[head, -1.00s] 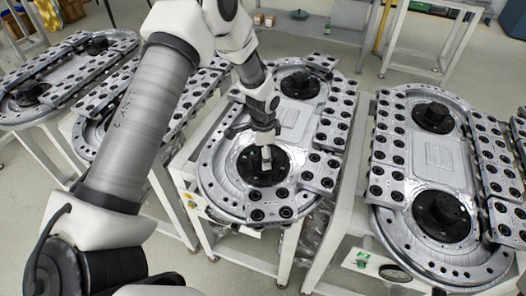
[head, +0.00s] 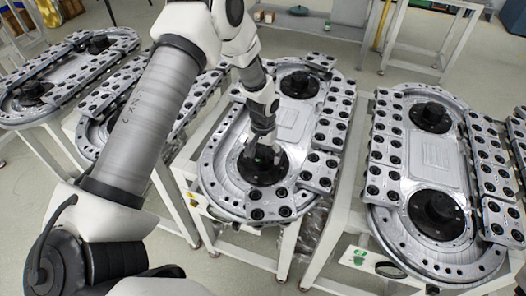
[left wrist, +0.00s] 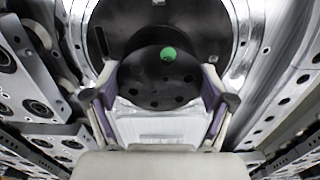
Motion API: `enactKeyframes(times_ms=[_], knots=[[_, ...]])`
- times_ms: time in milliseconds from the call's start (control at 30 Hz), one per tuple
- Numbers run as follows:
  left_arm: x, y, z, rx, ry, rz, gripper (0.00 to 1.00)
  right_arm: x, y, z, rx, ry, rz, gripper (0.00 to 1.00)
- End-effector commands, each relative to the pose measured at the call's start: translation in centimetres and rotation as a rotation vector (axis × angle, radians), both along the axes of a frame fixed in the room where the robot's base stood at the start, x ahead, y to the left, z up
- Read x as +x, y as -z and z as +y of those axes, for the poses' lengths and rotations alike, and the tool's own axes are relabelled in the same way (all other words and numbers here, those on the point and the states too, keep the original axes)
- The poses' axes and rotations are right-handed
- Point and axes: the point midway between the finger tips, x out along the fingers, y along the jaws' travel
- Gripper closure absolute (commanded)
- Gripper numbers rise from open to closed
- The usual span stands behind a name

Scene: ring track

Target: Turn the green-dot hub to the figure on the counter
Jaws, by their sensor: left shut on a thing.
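The hub with the green dot is a black round hub (head: 263,178) at the near end of the middle ring track (head: 222,180). In the left wrist view the hub (left wrist: 155,92) fills the middle, and its green dot (left wrist: 168,54) sits near the upper part of its face. My left gripper (head: 263,155) comes down on the hub from above. Its two fingers (left wrist: 160,98) lie on either side of the raised hub, shut on it. The figure on the counter cannot be read in these views. My right gripper is not in view.
Another ring track (head: 437,165) stands to the right with two black hubs, and more tracks (head: 30,95) stand to the left. A small panel with a green mark (head: 358,256) sits at the front of the right stand. Grey floor shows between the stands.

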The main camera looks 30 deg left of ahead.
Motion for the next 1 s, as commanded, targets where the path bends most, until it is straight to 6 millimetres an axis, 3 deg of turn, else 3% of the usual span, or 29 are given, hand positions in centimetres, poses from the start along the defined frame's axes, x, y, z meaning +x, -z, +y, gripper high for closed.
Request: enactKeyframes(times_ms=[333, 900, 933, 967, 1000], knots=[[-0.23, 0.14, -0.05, 0.0, -0.178, 0.007, 0.53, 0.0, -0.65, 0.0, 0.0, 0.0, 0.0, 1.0], [-0.2, 0.19, -0.05, 0.0, -0.217, 0.006, 0.53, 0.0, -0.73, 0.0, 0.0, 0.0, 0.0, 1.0], [-0.2, 0.19, -0.05, 0.0, -0.217, 0.006, 0.14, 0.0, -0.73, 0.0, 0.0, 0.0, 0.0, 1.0], [-0.2, 0.19, -0.05, 0.0, -0.217, 0.006, 0.04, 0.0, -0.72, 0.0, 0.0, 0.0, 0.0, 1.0], [-0.19, 0.17, -0.04, 0.0, -0.217, 0.005, 0.0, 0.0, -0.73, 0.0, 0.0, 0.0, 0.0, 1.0]])
